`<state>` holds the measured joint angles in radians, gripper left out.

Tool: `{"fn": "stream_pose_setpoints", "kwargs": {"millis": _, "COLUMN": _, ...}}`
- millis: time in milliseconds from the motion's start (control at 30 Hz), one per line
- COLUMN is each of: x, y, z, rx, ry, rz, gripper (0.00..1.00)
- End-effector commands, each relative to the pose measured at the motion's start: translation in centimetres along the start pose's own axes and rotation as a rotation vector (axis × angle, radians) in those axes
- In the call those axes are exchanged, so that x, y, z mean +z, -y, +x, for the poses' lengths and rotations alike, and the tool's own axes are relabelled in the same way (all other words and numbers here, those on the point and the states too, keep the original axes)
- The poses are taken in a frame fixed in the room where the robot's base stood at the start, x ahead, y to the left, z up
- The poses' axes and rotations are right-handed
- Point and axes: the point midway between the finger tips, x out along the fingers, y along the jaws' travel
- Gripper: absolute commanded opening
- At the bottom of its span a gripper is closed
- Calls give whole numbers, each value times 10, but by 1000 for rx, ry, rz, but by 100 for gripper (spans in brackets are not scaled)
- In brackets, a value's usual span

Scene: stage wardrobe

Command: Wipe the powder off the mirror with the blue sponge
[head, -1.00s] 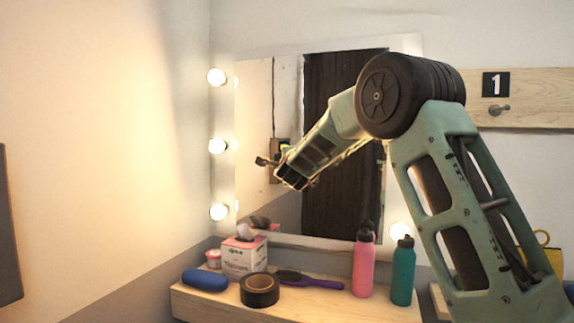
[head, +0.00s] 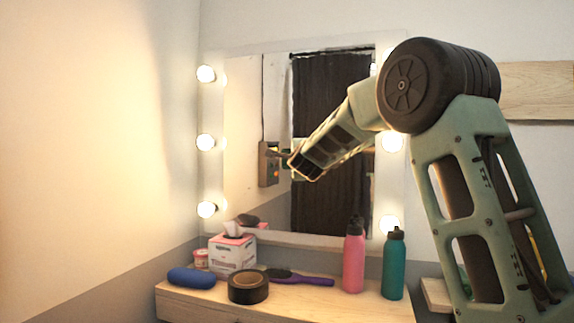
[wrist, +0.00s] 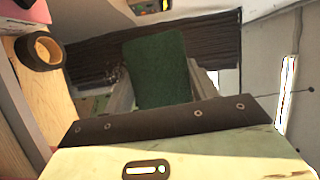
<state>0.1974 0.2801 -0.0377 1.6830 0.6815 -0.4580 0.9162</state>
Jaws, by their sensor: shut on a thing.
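The mirror (head: 245,110) hangs on the back wall above the counter and reflects a dark curtain-like panel. I cannot make out powder on it in the head view. My gripper (wrist: 162,88) is in front of the mirror and mostly hidden behind my forearm in the head view. In the wrist view its grey fingers are shut on a block that shows a dark green face, apparently the sponge (wrist: 155,68); no blue side shows. I cannot tell whether the sponge touches the glass.
The wooden counter (head: 285,311) holds a blue rounded case (head: 193,277), black tape roll (head: 248,287), purple hairbrush (head: 300,279), tissue box (head: 232,254), small pink jar (head: 201,258), pink bottle (head: 353,262) and teal bottle (head: 394,268). Lit bulbs (head: 207,142) flank the mirror.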

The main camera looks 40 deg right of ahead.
Motion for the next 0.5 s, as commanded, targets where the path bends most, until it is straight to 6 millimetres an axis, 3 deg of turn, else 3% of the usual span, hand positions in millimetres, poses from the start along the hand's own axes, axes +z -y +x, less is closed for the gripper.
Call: {"fn": "stream_pose_setpoints", "kwargs": {"millis": 500, "x": -31, "y": -4, "z": -13, "rx": -2, "ry": -8, "rz": 0, "gripper": 29}}
